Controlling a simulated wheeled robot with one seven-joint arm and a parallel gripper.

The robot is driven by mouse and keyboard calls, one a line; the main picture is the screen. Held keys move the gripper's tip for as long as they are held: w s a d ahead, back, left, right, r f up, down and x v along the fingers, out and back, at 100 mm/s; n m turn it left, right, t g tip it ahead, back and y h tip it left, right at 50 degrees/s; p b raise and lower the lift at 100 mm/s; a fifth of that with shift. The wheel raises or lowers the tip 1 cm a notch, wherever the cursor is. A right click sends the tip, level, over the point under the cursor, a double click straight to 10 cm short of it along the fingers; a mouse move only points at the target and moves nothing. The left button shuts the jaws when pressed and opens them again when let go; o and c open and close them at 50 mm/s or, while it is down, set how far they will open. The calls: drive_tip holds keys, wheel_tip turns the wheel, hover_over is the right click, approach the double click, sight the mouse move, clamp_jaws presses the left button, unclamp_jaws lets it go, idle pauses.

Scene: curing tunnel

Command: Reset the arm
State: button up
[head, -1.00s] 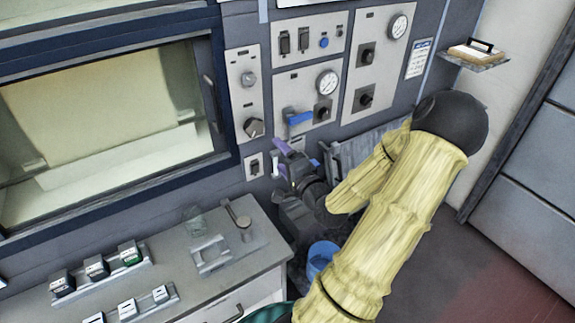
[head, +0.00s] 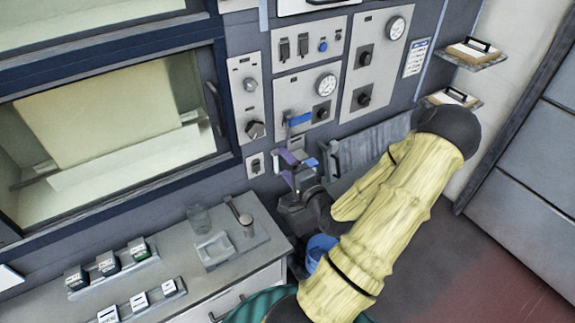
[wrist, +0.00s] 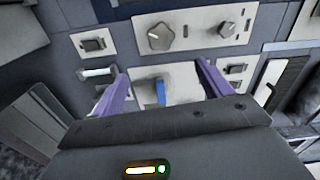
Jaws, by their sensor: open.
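My gripper (head: 297,160) is in front of the lower part of the control wall in the head view, with my yellow-sleeved arm reaching to it from the lower right. In the wrist view its two purple fingers (wrist: 163,82) are spread apart with nothing between them. I cannot tell whether the fingers touch the panel. In the head view a blue handle (head: 299,119) sits on the wall just above the gripper.
A chamber with a window (head: 110,115) is at the left. A blue bucket (head: 319,249) stands beside the counter. Shelves with clipboards (head: 470,50) are at the upper right. Open floor lies at the right.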

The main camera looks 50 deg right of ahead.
idle(0.3)
drive_tip(key=w+a+f+n+g+y+b, duration=0.1)
drive_tip(key=w+a+f+n+g+y, duration=0.1)
drive_tip(key=w+a+f+n+g, duration=0.3)
drive_tip(key=a+f+n+g+y+b, duration=0.1)
drive_tip(key=a+f+n+g+y, duration=0.25)
drive_tip(key=a+n, duration=0.4)
drive_tip(key=s+a+r+n+g+b, duration=0.1)
drive_tip(key=s+a+r+n+g, duration=0.2)
drive_tip(key=a, duration=0.5)
drive_tip(key=s+a+r+n+g+h+b, duration=0.1)
drive_tip(key=s+a+r+n+g+b, duration=0.1)
drive_tip(key=a, duration=0.6)
drive_tip(key=s+r+n+g, duration=0.1)
drive_tip(key=s+n, duration=0.1)
drive_tip(key=s, duration=0.1)
drive_tip(key=shift+a, duration=0.4)
drive_tip(key=shift+w, duration=0.1)
